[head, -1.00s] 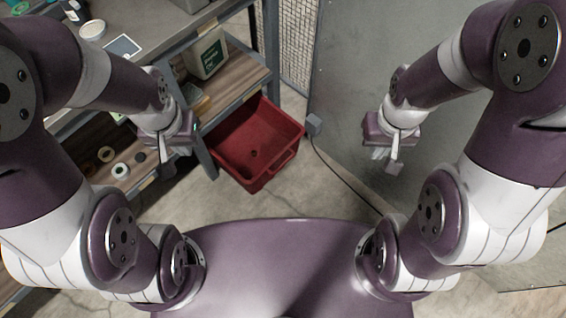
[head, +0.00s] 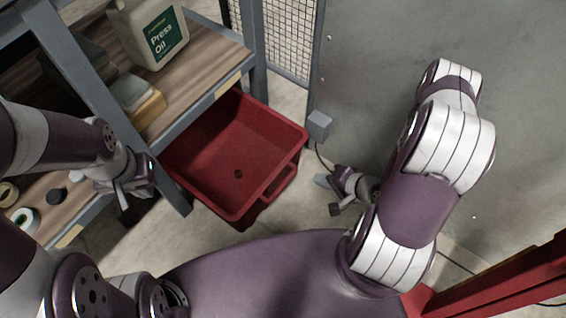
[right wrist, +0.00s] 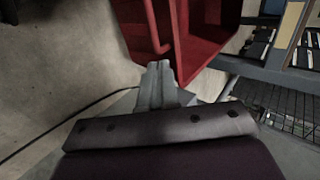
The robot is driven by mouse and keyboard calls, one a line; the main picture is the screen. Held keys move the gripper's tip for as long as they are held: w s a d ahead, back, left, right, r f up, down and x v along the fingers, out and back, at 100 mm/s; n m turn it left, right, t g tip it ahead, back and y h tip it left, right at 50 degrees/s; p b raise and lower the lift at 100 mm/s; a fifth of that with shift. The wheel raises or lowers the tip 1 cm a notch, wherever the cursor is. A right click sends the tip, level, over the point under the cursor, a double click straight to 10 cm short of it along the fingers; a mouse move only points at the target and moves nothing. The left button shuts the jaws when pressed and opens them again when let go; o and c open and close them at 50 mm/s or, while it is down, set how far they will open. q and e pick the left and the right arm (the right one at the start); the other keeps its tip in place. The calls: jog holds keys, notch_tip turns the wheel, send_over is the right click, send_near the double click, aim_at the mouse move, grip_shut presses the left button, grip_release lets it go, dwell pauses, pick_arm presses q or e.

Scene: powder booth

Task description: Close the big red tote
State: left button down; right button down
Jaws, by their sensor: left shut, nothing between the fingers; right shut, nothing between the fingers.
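The big red tote (head: 202,180) is open-topped and looks empty in the head view. It juts out from the shelf rack, its far left side partly under the wooden shelf. A handle loop (head: 283,181) is on its right side. In the right wrist view the tote (right wrist: 205,35) fills the top middle, just beyond the fingertips. My right gripper (head: 322,181) is shut and empty, low to the right of the tote and pointing toward it; its closed fingers also show in the right wrist view (right wrist: 161,68). My left gripper (head: 123,197) is shut and empty, left of the tote by the rack.
A grey panel (head: 375,50) with a small grey box (head: 319,124) stands right. A red frame (head: 510,275) is at bottom right.

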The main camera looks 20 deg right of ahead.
aim_at(281, 167)
jog(key=b+x, duration=0.3)
jog(key=x, duration=0.2)
jog(key=b+x, duration=0.3)
jog(key=x, duration=0.2)
jog(key=shift+s+f+b, duration=0.15)
jog(key=shift+f+b, duration=0.15)
jog(key=shift+f, duration=0.1)
jog(key=w+a+b, duration=0.1)
jog(key=w+a, duration=0.1)
jog(key=shift+w+r+b, duration=0.3)
jog(key=shift+w+b, duration=0.05)
jog(key=shift+w, duration=0.05)
jog(key=shift+w+a+r, duration=0.1)
jog(key=shift+w+a, duration=0.1)
